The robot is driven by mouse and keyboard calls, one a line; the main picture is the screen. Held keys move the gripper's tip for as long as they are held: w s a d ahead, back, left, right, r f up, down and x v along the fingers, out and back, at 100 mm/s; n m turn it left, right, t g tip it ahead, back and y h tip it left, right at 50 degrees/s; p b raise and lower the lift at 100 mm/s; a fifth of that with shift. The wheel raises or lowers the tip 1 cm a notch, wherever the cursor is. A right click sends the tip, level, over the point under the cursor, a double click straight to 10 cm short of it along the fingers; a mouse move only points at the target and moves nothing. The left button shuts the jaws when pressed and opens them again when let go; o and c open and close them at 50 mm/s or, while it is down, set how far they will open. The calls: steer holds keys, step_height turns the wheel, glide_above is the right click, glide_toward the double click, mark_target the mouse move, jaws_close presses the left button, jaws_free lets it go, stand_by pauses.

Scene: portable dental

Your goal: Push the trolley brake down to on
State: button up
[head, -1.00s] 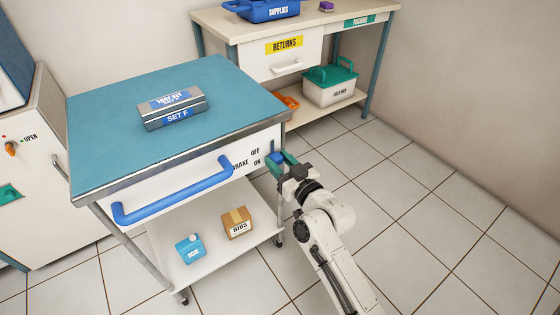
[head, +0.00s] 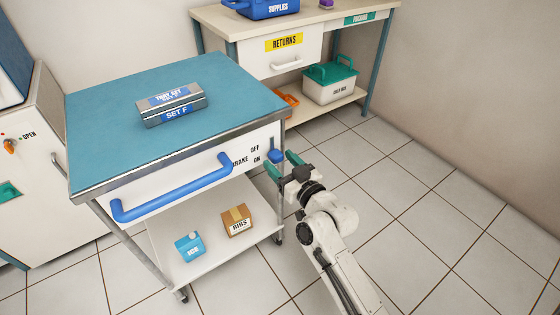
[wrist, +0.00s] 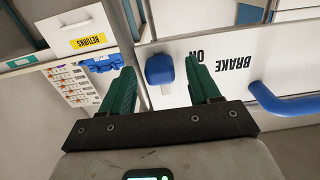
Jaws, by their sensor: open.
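The trolley brake is a blue knob (head: 274,156) at the right end of the white trolley front, beside the printed BRAKE, OFF and ON. It sits about level with the ON word, below OFF. In the wrist view the knob (wrist: 159,68) shows beyond and between my two green fingers, next to the ON print. My gripper (head: 284,165) is open and empty, just in front and to the right of the knob, with a small gap showing. The trolley (head: 150,195) has a blue top.
A long blue handle (head: 172,195) crosses the trolley front. A case marked SET F (head: 172,104) lies on top. ICE (head: 190,247) and BIBS (head: 237,220) boxes sit on the lower shelf. A returns bench (head: 225,23) stands behind. The floor at right is clear.

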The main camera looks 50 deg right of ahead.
steer(key=v, duration=0.9)
steer(key=shift+s+p, duration=0.3)
steer(key=shift+s, duration=0.1)
steer(key=shift+a, duration=0.1)
steer(key=s+a+f+n+g+y, duration=0.25)
steer(key=a+f+g+y, duration=0.25)
steer(key=a+f+g, duration=0.3)
steer(key=s+a+f+g, duration=0.2)
steer(key=s+g, duration=0.2)
steer(key=s, duration=0.3)
steer(key=s+a+f+g, duration=0.2)
steer(key=s+g, duration=0.2)
steer(key=s, duration=0.2)
step_height(320, 180, up, 22)
steer(key=p, duration=2.2)
steer(key=shift+r+p, duration=0.25)
steer(key=shift+p, duration=0.05)
steer(key=shift+s+d, duration=0.1)
steer(key=shift+s, duration=0.05)
